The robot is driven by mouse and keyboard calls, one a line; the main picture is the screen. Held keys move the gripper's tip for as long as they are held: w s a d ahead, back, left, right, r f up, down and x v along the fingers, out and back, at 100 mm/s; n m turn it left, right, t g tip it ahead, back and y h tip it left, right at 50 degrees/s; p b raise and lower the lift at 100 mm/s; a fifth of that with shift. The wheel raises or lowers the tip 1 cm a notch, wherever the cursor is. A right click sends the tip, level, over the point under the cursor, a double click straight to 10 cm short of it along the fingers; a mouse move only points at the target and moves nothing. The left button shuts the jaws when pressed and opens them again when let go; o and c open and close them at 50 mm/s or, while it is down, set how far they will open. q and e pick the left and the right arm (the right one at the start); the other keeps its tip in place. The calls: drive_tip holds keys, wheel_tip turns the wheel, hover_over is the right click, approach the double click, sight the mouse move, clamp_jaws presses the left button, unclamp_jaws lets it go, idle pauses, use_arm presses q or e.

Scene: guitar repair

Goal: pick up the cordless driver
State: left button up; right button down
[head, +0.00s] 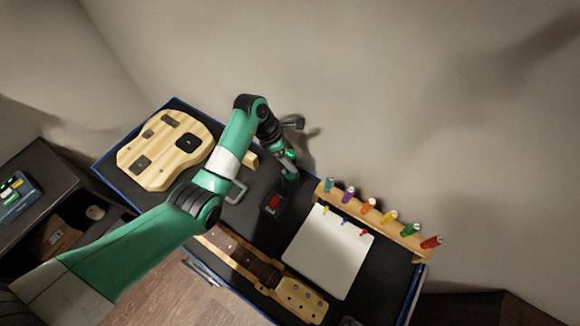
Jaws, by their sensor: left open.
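My left arm comes in from the lower left and bends down over the bench. My left gripper (289,185) is open and points down at the dark bench top. A small dark object with a red part (273,203), which looks like the cordless driver, lies just left of and below the gripper. It is small and dark, so its full outline is hard to make out. I cannot tell whether the fingers touch it. My right gripper is not in view.
A wooden guitar body (165,150) lies at the bench's left. A guitar neck (246,262) lies along the front edge. A white sheet (328,252) lies to the right, with a wooden rack of coloured-handled tools (378,216) behind it. A dark shelf unit (60,180) stands left.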

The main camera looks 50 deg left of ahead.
use_arm(q)
clamp_jaws()
idle(0.3)
drive_tip(key=shift+r, duration=0.1)
